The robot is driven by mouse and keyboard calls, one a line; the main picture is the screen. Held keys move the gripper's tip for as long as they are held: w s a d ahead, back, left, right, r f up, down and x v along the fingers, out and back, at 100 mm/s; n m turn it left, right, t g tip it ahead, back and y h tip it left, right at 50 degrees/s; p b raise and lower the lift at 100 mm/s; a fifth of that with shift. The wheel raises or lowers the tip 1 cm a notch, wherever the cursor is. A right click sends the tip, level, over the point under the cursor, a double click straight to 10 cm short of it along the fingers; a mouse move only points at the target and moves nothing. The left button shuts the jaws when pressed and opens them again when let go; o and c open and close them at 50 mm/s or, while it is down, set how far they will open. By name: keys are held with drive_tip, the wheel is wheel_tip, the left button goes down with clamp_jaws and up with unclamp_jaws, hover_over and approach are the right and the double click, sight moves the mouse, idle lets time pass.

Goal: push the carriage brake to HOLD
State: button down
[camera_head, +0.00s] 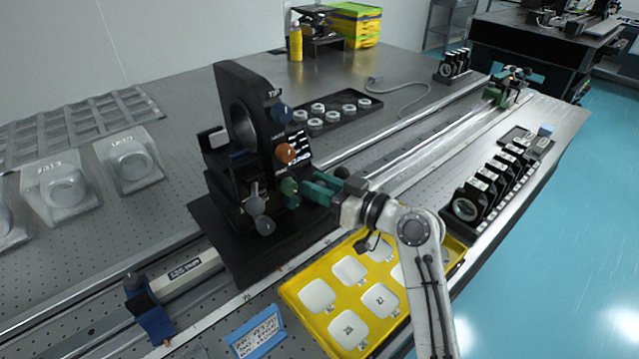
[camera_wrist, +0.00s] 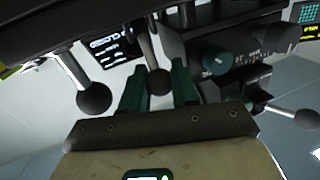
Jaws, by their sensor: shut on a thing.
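The black carriage (camera_head: 235,235) stands on the rail with a tall ring mount (camera_head: 236,105) on it. In the wrist view the fingers (camera_wrist: 159,90) are shut on a dark ball-ended lever (camera_wrist: 160,80). Another ball lever (camera_wrist: 93,97) is to the left and one (camera_wrist: 305,118) to the right. I cannot read which lever is the brake or its HOLD mark.
A yellow tray (camera_head: 318,323) with white pads lies below my arm. A row of black optic mounts (camera_head: 490,182) stands at the right edge. A blue rail clamp (camera_head: 150,312) sits left of the carriage. The rail (camera_head: 440,140) beyond the carriage is largely clear.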

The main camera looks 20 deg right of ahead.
drive_tip(key=g+p, duration=0.1)
drive_tip(key=p, duration=0.1)
drive_tip(key=w+r+g+h+p, duration=0.1)
drive_tip(key=p, duration=0.2)
drive_tip(key=shift+a+r+m, duration=0.15)
drive_tip(key=shift+r+m, duration=0.05)
drive_tip(key=shift+m, duration=0.1)
drive_tip(key=g+p, duration=0.1)
drive_tip(key=p, duration=0.1)
drive_tip(key=w+g+h+p, duration=0.1)
drive_tip(key=p, duration=0.2)
drive_tip(key=w+g+p, duration=0.1)
drive_tip(key=p, duration=0.2)
drive_tip(key=shift+a+m+g+h, duration=0.3)
drive_tip(key=shift+m+h, duration=0.1)
drive_tip(key=shift+w+a+f+g+h+p, duration=0.2)
drive_tip(key=shift+w+g+h+p, duration=0.35)
drive_tip(key=shift+g+p, duration=0.65)
drive_tip(key=shift+w+a+f+m+g+h+p, duration=0.15)
drive_tip(key=shift+w+f+m+g+h+p, duration=0.35)
drive_tip(key=shift+g+p, duration=0.4)
drive_tip(key=shift+w+f, duration=0.1)
drive_tip(key=c, duration=1.2)
unclamp_jaws()
drive_tip(key=shift+o, duration=0.2)
drive_tip(key=shift+f, duration=0.15)
